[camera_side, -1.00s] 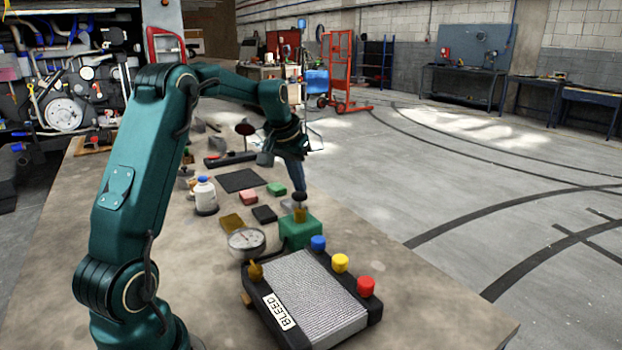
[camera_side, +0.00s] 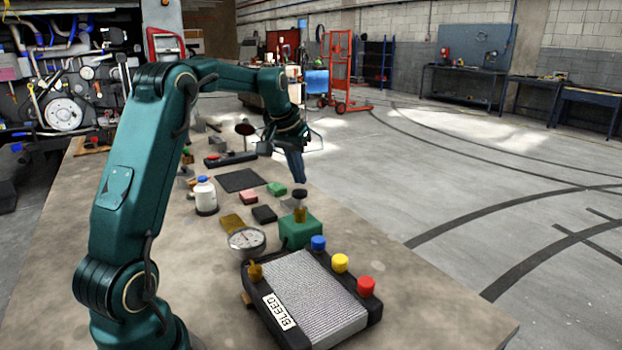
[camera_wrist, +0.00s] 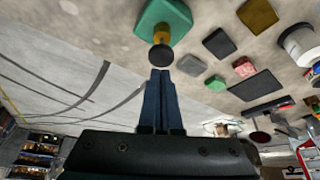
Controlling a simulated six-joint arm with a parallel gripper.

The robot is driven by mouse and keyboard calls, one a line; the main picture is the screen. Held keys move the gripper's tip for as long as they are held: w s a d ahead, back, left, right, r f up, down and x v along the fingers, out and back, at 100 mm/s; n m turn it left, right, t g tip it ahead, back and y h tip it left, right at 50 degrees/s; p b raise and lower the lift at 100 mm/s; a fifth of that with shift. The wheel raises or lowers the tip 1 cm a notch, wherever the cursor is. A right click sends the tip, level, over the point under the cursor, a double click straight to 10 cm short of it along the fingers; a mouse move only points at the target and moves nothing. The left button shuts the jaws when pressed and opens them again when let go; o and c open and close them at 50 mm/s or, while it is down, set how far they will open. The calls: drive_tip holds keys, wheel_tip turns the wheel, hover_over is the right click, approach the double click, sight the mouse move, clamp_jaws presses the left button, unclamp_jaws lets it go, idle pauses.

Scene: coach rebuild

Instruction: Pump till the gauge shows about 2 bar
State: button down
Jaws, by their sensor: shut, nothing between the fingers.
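The pump is a green block (camera_side: 300,231) with a brass stem and a dark round knob (camera_side: 300,193) on top. In the wrist view the green block (camera_wrist: 160,14) and the knob (camera_wrist: 161,56) show just beyond my fingertips. The round white-faced gauge (camera_side: 246,240) stands left of the block; its needle is too small to read surely. My gripper (camera_side: 300,180) is shut and empty, fingers pointing down, just above the knob. In the wrist view my gripper (camera_wrist: 160,74) shows its fingers together. I cannot tell whether the fingertips touch the knob.
A black unit (camera_side: 310,292) with a ribbed grey top, a BLEED label and blue, yellow and red caps lies in front. A white bottle (camera_side: 206,197), small coloured blocks and a dark mat (camera_side: 239,180) lie to the left and behind. The bench's front right is clear.

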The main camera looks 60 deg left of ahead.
drive_tip(key=shift+r, duration=0.1)
wheel_tip(320, 180, up, 7)
idle(0.7)
idle(0.9)
